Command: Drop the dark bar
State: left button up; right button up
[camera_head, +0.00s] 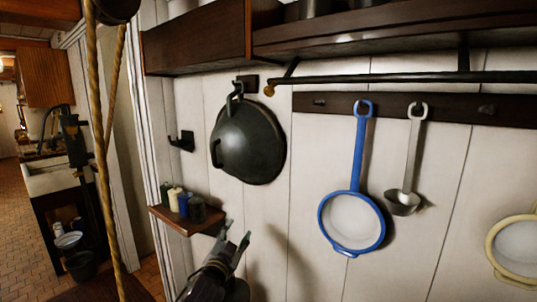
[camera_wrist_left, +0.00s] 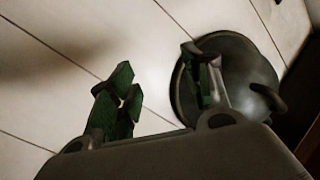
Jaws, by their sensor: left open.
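My left gripper (camera_head: 235,237) is raised in front of the white plank wall, low in the middle of the head view. Its two fingers are apart, with no bar visible between them. They also show open in the left wrist view (camera_wrist_left: 160,75), with bare wall in the gap and a black pan behind one finger. The only dark bar that I can make out is a long rail (camera_head: 400,77) with a brass end, fixed below the upper shelf, well above my gripper. My right gripper is out of view.
The black pan (camera_head: 250,140) hangs on the wall; it also shows in the left wrist view (camera_wrist_left: 240,65). A blue strainer (camera_head: 357,170) and a ladle (camera_head: 411,160) hang to its right. A small wooden shelf (camera_head: 182,222) with several small jars is left of my gripper.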

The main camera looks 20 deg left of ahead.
pick_arm(q)
jog(key=d+r+m+h, duration=0.2)
jog(key=r+m+h, duration=0.85)
jog(key=r, duration=0.65)
jog(key=d+r+m+h, duration=0.3)
jog(key=r+m+h, duration=0.8)
jog(key=r, duration=0.5)
jog(key=s+a+r+m+g+y, duration=0.3)
jog(key=s+a+r+m+g, duration=0.3)
jog(key=r+m+g, duration=0.4)
jog(key=r+m, duration=0.1)
jog(key=m, duration=0.3)
jog(key=shift+s+a, duration=0.2)
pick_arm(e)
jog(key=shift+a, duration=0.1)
pick_arm(q)
jog(key=shift+m, duration=0.25)
